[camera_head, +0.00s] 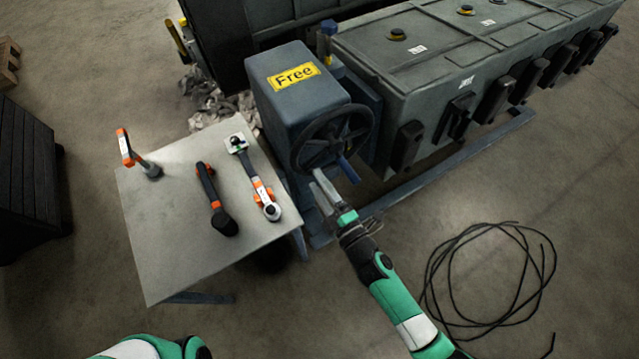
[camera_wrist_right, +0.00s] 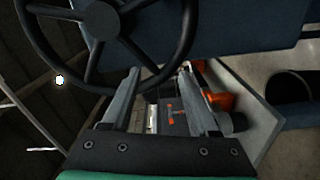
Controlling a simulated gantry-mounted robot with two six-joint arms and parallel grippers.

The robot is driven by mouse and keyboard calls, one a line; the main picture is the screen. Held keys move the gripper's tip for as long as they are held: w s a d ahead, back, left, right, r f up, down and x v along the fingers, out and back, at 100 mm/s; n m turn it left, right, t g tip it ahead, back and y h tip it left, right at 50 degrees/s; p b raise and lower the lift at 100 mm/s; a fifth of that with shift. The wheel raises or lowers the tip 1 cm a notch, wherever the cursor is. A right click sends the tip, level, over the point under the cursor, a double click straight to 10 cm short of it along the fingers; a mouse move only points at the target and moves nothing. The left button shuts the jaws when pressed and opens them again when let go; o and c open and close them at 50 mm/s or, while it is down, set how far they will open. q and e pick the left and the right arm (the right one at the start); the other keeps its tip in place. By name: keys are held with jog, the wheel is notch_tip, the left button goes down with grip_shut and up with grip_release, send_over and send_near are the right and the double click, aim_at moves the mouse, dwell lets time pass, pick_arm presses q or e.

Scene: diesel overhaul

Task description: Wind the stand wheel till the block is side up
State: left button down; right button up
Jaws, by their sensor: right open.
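The dark hand wheel (camera_head: 334,141) is on the front of the grey stand gearbox (camera_head: 290,85), which bears a yellow "Free" label (camera_head: 294,76). A blue handle (camera_head: 348,171) sticks out from its lower rim. My right gripper (camera_head: 318,181) is open and empty, just below the wheel. In the right wrist view, the wheel (camera_wrist_right: 100,18) fills the upper left, above and beyond the open fingers (camera_wrist_right: 160,72). The long grey-green block (camera_head: 425,65) is behind the gearbox at the right, with black covers along its near side. My left gripper is out of frame.
A grey table (camera_head: 165,240) left of the stand holds a black-and-orange tool (camera_head: 215,198), a silver-and-orange tool (camera_head: 257,182) and an upright orange-handled tool (camera_head: 137,155). A blue base rail (camera_head: 450,165) runs along the floor. A coiled black cable (camera_head: 430,285) lies at the right.

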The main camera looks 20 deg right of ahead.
dwell(0.3)
jog(key=s, duration=0.7)
jog(key=shift+d, duration=0.45)
